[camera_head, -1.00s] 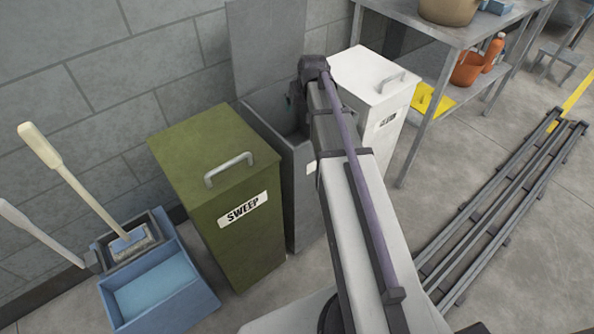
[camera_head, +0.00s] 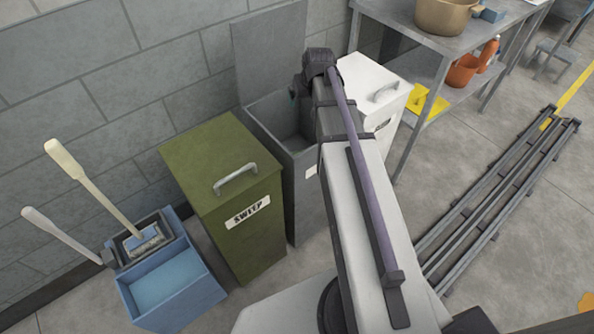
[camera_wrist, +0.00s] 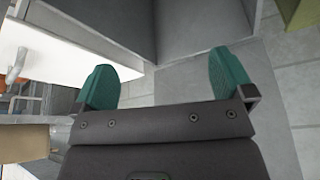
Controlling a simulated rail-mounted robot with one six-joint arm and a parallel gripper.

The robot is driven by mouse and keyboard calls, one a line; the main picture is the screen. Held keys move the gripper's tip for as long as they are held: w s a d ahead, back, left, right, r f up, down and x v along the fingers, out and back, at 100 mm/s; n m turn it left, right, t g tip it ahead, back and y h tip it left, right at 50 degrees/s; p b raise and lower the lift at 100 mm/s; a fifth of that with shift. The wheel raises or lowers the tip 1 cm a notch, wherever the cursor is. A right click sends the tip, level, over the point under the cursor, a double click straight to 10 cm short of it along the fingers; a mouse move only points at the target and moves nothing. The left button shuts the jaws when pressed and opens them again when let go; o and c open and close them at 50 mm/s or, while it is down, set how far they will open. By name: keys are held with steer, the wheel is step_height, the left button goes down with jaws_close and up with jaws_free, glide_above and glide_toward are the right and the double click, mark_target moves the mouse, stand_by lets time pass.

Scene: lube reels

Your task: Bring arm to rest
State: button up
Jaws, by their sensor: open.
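My gripper (camera_wrist: 164,80) shows in the wrist view with its two green fingers spread apart and nothing between them. In the head view my arm reaches away toward the bins by the wall, and the fingers are mostly hidden behind the wrist. The wrist is over or beside the open grey bin (camera_head: 262,140), whose lid (camera_head: 268,50) stands up against the wall. In the wrist view, grey bin walls (camera_wrist: 200,25) and floor lie beyond the fingers.
A closed green bin marked SWEEP (camera_head: 222,170) stands left of the grey bin, a white bin (camera_head: 370,82) right of it. A blue mop bucket (camera_head: 170,285) is at left. A metal table (camera_head: 400,25) stands at back right. Rails (camera_head: 500,200) run along the floor at right.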

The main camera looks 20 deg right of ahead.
steer(key=s+a+r+n+g+p, duration=0.1)
steer(key=s+a+r+g+p, duration=0.1)
steer(key=s+a, duration=0.7)
steer(key=s+a+r+n+g+p, duration=0.1)
steer(key=s+a+r+p, duration=0.3)
steer(key=s+a, duration=0.5)
steer(key=shift+a+r+g+y+p, duration=0.25)
steer(key=shift+a+g+y+p, duration=0.2)
steer(key=shift+g+p, duration=0.4)
steer(key=shift+w, duration=0.1)
